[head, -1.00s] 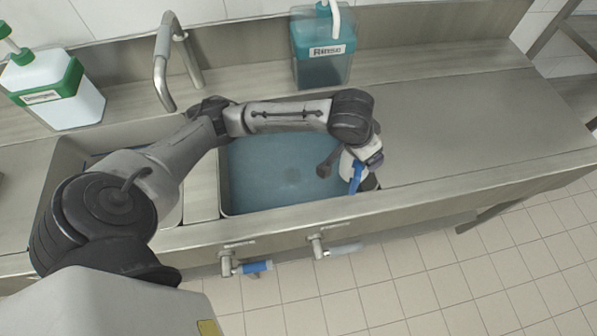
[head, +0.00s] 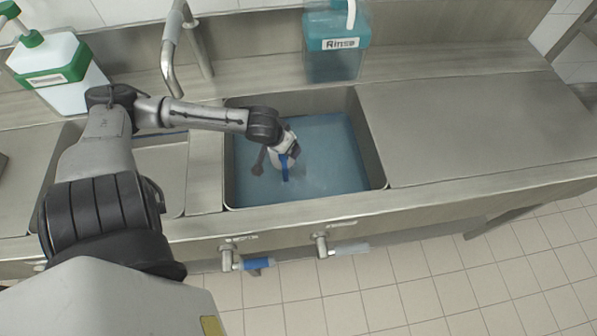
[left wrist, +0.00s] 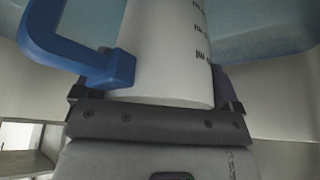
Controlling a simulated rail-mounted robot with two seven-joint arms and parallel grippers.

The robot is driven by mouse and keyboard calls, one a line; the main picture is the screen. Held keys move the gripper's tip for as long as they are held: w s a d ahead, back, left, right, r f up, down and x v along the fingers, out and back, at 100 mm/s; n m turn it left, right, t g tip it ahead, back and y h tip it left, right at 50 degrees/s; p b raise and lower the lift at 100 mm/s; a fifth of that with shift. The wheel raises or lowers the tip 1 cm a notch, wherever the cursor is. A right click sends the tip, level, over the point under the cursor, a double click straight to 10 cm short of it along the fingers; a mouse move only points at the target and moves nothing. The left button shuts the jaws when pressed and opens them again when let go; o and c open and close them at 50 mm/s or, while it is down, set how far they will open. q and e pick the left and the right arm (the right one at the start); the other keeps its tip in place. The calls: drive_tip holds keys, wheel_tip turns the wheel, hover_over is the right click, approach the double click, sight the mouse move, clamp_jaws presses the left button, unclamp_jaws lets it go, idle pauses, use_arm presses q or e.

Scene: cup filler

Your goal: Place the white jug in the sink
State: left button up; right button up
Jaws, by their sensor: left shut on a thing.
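My left gripper (head: 287,152) is over the right sink basin (head: 345,165), which holds blue water. It is shut on the white jug (left wrist: 165,50), which fills the middle of the left wrist view. The jug has dark graduation marks and a blue handle (left wrist: 85,60); the handle also shows in the head view (head: 284,168). In the head view my wrist and gripper hide most of the jug. I cannot tell whether the jug touches the water. My right gripper is not in view.
A teal dispenser labelled Rinse (head: 337,60) stands behind the basin. A white and green dispenser (head: 60,75) stands at the back left. A faucet (head: 180,45) rises behind the basins. Bare steel counter (head: 465,130) lies to the right. Two valve levers (head: 255,263) are on the front.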

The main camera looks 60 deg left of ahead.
use_arm(q)
drive_tip(key=shift+s+a+f, duration=0.25)
drive_tip(key=shift+s+a, duration=0.15)
drive_tip(key=shift+s+a+f, duration=0.1)
drive_tip(key=shift+f, duration=0.05)
drive_tip(key=shift+f+b, duration=0.85)
drive_tip(key=shift+f, duration=0.5)
drive_tip(key=o, duration=0.7)
drive_tip(key=shift+f, duration=0.15)
drive_tip(key=shift+c, duration=0.2)
